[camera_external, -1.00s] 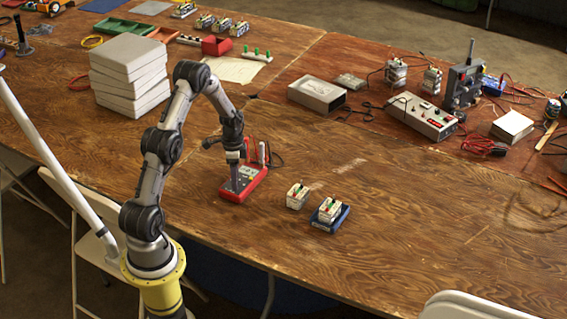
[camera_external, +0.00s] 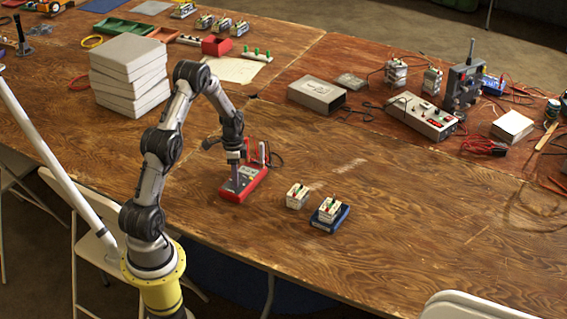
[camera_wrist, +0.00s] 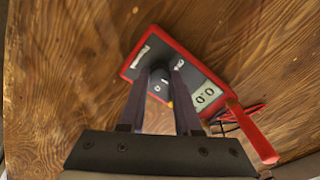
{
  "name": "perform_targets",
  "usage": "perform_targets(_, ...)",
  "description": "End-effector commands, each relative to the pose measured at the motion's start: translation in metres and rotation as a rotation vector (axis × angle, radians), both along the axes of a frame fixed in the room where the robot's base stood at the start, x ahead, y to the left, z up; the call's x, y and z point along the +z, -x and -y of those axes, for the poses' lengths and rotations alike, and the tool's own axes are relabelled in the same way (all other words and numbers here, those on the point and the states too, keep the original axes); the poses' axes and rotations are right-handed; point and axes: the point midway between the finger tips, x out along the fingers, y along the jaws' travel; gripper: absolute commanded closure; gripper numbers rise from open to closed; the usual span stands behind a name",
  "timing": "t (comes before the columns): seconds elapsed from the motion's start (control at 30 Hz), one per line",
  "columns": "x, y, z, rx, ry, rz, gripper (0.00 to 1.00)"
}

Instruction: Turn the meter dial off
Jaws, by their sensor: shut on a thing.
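The red-edged meter (camera_external: 252,187) lies on the wooden table in front of my arm. In the wrist view the meter (camera_wrist: 148,37) shows a dark grey face, and its display (camera_wrist: 207,95) reads what looks like 0.0. The dark round dial (camera_wrist: 159,77) sits between my fingertips. My gripper (camera_external: 236,186) points down onto the meter; in the wrist view its two fingers (camera_wrist: 160,82) are shut on the dial, one on each side. The fingers hide part of the dial and face, so I cannot tell the dial's exact setting.
Two small battery-like blocks stand to the right, one (camera_external: 297,196) on the table and one on a blue base (camera_external: 330,218). White boxes (camera_external: 130,75) are stacked behind left. The front right table is clear.

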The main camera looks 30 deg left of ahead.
Motion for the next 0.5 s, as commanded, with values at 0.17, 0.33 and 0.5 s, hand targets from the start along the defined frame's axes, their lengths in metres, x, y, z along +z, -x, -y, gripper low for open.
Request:
perform_targets(0.17, 0.0006, -0.0002, 0.0, 0.098, -0.001, 0.001, 1.0)
perform_targets(0.33, 0.0003, 0.0001, 0.0001, 0.24, -0.001, -0.001, 1.0)
perform_targets(0.5, 0.0005, -0.0001, 0.0001, 0.402, 0.0, 0.0, 1.0)
